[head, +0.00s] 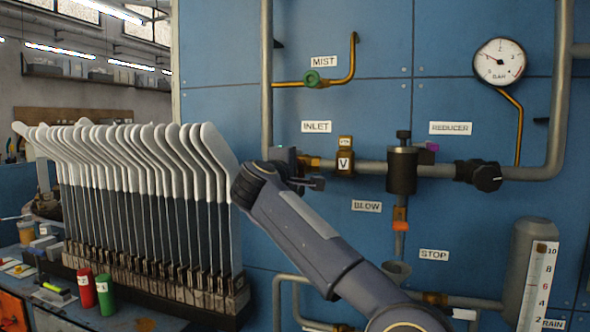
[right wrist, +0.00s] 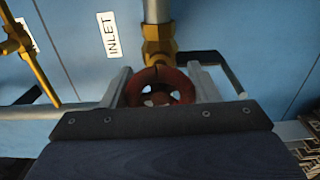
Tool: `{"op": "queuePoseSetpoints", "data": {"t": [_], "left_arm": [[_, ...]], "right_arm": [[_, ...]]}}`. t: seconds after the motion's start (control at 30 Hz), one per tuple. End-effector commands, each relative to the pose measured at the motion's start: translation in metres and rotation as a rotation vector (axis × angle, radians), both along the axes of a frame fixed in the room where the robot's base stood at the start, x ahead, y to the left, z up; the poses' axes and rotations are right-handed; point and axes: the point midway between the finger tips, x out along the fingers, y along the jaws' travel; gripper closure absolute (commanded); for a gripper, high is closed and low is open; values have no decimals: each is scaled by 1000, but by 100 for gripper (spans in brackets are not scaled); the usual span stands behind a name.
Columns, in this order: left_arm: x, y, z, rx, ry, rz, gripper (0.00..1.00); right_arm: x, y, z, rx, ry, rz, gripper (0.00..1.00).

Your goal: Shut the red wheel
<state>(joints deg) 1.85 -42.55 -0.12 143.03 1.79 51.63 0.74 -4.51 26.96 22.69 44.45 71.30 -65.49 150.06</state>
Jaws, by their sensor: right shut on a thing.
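The red wheel (right wrist: 160,72) is a small dark red ring with spokes on a brass valve fitting (right wrist: 159,50), in the middle of the right wrist view. It sits on the pipe by the INLET label (right wrist: 111,36). My right gripper (right wrist: 160,88) is shut on the wheel, with one finger at each side of its rim. In the head view my right gripper (head: 297,168) is at the pipe below the INLET label, and it hides the wheel there. How far the wheel is turned cannot be told. My left gripper is not in view.
A green wheel (head: 311,77) is on the brass MIST pipe above. A gauge (head: 500,61), a black reducer knob (head: 487,177) and a dark valve body (head: 402,171) are to the right. A rack of sock boards (head: 165,195) stands left of my right arm, with red and green cylinders before it.

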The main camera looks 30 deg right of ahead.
Motion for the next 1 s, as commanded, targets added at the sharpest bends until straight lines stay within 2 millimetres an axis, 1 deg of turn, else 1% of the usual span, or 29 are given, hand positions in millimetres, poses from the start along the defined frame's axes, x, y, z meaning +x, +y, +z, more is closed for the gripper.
{"op": "queuePoseSetpoints", "data": {"t": [0.03,0.57,0.6,0.77,1.0], "left_arm": [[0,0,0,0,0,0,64],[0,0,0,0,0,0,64],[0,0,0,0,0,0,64],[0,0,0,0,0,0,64],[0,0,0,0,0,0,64]], "right_arm": [[1,1,-3,9,-1,1,68],[1,1,-3,27,-23,2,68],[1,1,-3,27,-23,2,44],[1,1,-2,25,-23,1,23],[0,0,-1,23,-25,1,23]]}}
